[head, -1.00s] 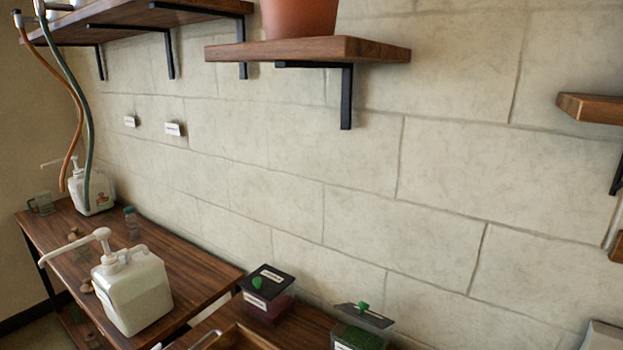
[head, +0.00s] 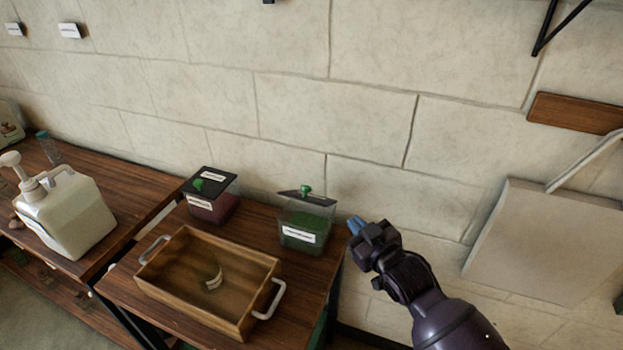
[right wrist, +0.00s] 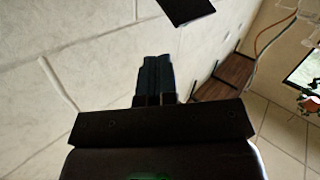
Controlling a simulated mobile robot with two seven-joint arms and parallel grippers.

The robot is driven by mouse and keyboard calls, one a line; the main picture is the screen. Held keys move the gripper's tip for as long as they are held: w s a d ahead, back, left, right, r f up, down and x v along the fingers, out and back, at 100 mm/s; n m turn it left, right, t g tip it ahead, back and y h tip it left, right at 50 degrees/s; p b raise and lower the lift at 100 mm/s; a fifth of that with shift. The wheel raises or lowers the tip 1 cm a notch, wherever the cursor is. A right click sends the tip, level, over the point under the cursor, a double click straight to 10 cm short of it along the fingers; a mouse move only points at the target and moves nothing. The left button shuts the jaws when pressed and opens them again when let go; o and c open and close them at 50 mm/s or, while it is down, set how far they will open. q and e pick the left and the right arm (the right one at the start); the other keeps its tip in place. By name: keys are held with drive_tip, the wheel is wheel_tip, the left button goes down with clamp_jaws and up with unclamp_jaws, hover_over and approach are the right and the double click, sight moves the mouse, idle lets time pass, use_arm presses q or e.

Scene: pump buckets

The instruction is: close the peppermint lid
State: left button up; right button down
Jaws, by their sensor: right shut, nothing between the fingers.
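Two clear boxes stand at the back of the wooden table. The right box (head: 306,228) holds something green, and its dark lid (head: 305,192) with a green knob looks tilted up from the box. The left box (head: 212,208) holds something dark red under a dark lid (head: 213,178) with a green knob. Their labels are too small to read, so I cannot tell which is peppermint. My right gripper (head: 355,226) is shut and empty, just right of the green box. Its fingers also show in the right wrist view (right wrist: 154,80), below a dark flat panel (right wrist: 186,9). My left gripper is out of view.
A wooden tray (head: 262,264) with metal handles sits in front of the boxes. A white pump bucket (head: 72,218) stands on the left table. A pale slanted panel (head: 545,240) is by the wall at right. The stone wall is close behind the boxes.

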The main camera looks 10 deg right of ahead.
drive_tip(key=w+a+r+n+g+y+b, duration=0.25)
drive_tip(key=w+a+r+n+y, duration=0.25)
drive_tip(key=w+a+r, duration=0.7)
drive_tip(key=w+r+n+g+h+b, duration=0.1)
drive_tip(key=w+r+n+g+b, duration=0.2)
drive_tip(key=w, duration=0.5)
drive_tip(key=m+g+h+b, duration=0.2)
drive_tip(key=g+h, duration=0.1)
drive_tip(key=g, duration=0.8)
hover_over(312, 198)
drive_tip(key=f, duration=1)
drive_tip(key=shift+w+d+f, duration=0.15)
drive_tip(key=shift+d+f, duration=0.1)
drive_tip(key=shift+d, duration=0.15)
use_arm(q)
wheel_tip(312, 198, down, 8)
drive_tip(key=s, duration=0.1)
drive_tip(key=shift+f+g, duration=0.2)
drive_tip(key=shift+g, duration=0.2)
use_arm(e)
drive_tip(key=shift+x, duration=0.85)
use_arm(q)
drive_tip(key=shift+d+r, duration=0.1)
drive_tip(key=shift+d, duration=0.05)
use_arm(e)
drive_tip(key=shift+h, duration=0.3)
